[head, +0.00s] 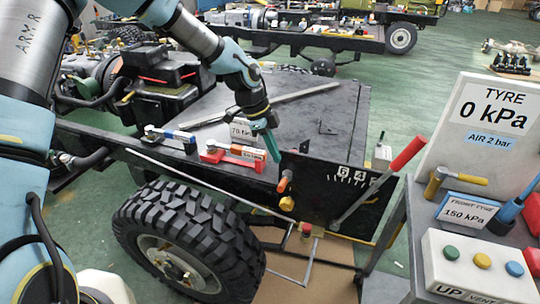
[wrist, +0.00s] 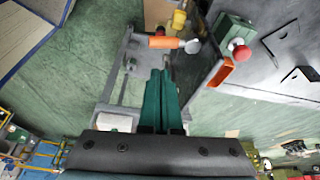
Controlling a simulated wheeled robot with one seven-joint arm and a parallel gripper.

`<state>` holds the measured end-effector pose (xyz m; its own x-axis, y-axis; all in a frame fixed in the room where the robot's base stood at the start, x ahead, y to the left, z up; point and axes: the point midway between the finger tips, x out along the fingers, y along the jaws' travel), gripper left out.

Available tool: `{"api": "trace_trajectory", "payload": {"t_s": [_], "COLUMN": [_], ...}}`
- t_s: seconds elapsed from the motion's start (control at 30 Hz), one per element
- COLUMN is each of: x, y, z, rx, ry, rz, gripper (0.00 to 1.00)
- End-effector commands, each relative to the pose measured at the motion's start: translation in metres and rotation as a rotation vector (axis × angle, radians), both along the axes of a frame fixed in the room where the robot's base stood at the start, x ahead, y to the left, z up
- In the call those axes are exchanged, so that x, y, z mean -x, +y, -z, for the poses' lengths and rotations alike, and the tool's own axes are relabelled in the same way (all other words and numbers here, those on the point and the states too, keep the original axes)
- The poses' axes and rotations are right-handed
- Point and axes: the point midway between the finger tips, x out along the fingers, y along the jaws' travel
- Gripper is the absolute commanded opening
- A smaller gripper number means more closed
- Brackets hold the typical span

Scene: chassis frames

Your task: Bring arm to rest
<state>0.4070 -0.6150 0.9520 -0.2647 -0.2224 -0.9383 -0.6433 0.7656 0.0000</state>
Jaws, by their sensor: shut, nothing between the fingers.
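My gripper (head: 275,155) hangs over the rear corner of the black chassis (head: 318,105), its green fingers pointing down. The fingers also show in the wrist view (wrist: 163,75), pressed together with nothing between them. In the head view the fingertips appear just above an orange-handled part (head: 283,183) at the chassis end plate, with a small gap in the picture. In the wrist view an orange handle (wrist: 163,42) lies just beyond the fingertips; I cannot tell the exact distance. My arm reaches across from the upper left.
A blue-marked tool (head: 170,137) and a red tool (head: 232,153) lie on the chassis, by a label card (head: 241,130). A red-handled lever (head: 408,155) slants up at right. A large tyre (head: 190,240) stands below. A control cart (head: 440,200) stands right.

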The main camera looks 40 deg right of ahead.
Motion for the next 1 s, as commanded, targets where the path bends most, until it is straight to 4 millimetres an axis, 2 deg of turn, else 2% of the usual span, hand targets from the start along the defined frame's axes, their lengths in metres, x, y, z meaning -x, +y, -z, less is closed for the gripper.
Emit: {"api": "trace_trajectory", "payload": {"t_s": [0.53, 0.67, 0.77, 0.87, 0.9, 0.97, 1.0], "x": [0.0, -0.012, -0.035, -0.065, -0.075, -0.088, -0.094], "y": [0.0, 0.017, 0.055, 0.116, 0.143, 0.184, 0.213], "z": [0.0, -0.003, -0.009, -0.021, -0.027, -0.037, -0.043], "rx": [0.0, -0.03, -0.093, -0.176, -0.206, -0.244, -0.268], "ry": [0.0, -0.01, -0.029, -0.051, -0.057, -0.065, -0.067], "rz": [-0.001, -0.067, -0.23, -0.49, -0.612, -0.801, -0.931], "gripper": [0.0, 0.0, 0.0, 0.0, 0.0, 0.0, 0.0]}}
